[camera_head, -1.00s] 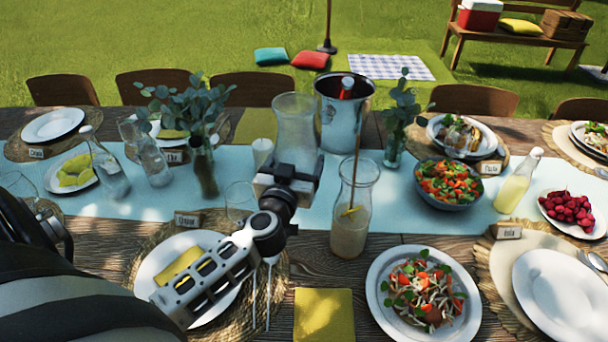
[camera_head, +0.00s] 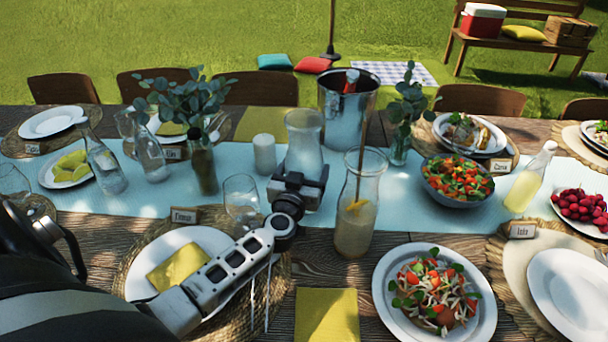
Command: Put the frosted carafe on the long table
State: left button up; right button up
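The frosted carafe (camera_head: 304,136) is a pale, cloudy glass vessel with a wide mouth. It is upright over the light blue runner of the long table (camera_head: 400,212), in front of the metal bucket. My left gripper (camera_head: 300,183) is at its lower part, on the near side, and appears shut on it. The fingertips and the carafe's base are hidden behind the gripper, so I cannot tell whether the base touches the table. My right gripper is not in view.
A white candle (camera_head: 264,154), a dark bottle (camera_head: 202,165) and a wine glass (camera_head: 241,200) are at left. The metal bucket (camera_head: 345,115) is behind; a salad bowl (camera_head: 457,182) is at right.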

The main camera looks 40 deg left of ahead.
pick_arm(q)
jog(key=o, duration=1.2)
jog(key=shift+f, duration=0.1)
jog(key=shift+o, duration=0.8)
jog(key=shift+s, duration=0.25)
jog(key=p+v, duration=0.1)
jog(key=v, duration=1)
jog(key=shift+s+d+r, duration=0.2)
jog(key=shift+s+r, duration=0.05)
jog(key=shift+s, duration=0.05)
